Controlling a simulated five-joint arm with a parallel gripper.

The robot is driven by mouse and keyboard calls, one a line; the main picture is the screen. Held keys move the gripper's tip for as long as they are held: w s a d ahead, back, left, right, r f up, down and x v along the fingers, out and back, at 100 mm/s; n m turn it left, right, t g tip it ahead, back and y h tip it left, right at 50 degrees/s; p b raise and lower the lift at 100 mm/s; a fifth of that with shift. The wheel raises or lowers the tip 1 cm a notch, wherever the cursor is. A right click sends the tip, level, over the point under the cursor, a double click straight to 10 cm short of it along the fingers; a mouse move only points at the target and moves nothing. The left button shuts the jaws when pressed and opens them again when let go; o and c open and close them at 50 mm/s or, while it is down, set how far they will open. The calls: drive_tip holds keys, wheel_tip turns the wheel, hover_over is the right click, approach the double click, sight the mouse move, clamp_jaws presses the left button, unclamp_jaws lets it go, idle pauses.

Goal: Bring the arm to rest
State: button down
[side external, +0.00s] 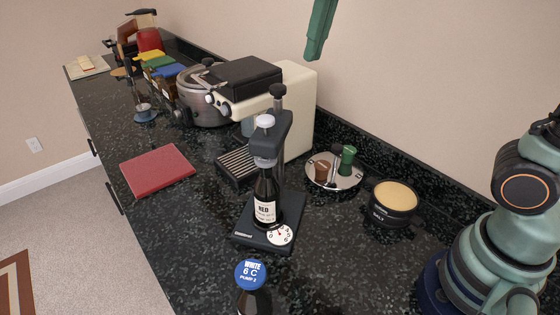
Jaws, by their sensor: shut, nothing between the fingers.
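My gripper (316,50) hangs at the top of the side external view, right of centre, in front of the bare wall. Only its green lower end shows; the rest is cut off by the top edge. It is shut and empty, clear of everything on the counter. The lower part of my arm (480,262) stands at the right edge. The links between it and my gripper are out of view.
A dark bottle (266,190) stands in a black stand on the dark counter. A blue-capped bottle (251,275) is in front. Behind are a cream-and-black machine (300,100), a round tray (348,180) and a tub (393,200). A red book (157,170) lies left.

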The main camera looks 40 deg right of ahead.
drive_tip(key=s+d+f+t, duration=0.3)
drive_tip(key=s+d+f, duration=0.3)
drive_tip(key=f, duration=0.5)
drive_tip(key=shift+s+d+h, duration=0.3)
drive_tip(key=shift+s+d, duration=0.1)
drive_tip(key=shift+d, duration=0.85)
idle(1.1)
wheel_tip(320, 180, up, 17)
drive_tip(key=g, duration=0.5)
hover_over(266, 117)
drive_tip(key=shift+s, duration=0.1)
drive_tip(key=shift+f, duration=0.15)
wheel_tip(266, 117, down, 14)
drive_tip(key=shift+r, duration=0.1)
idle(0.4)
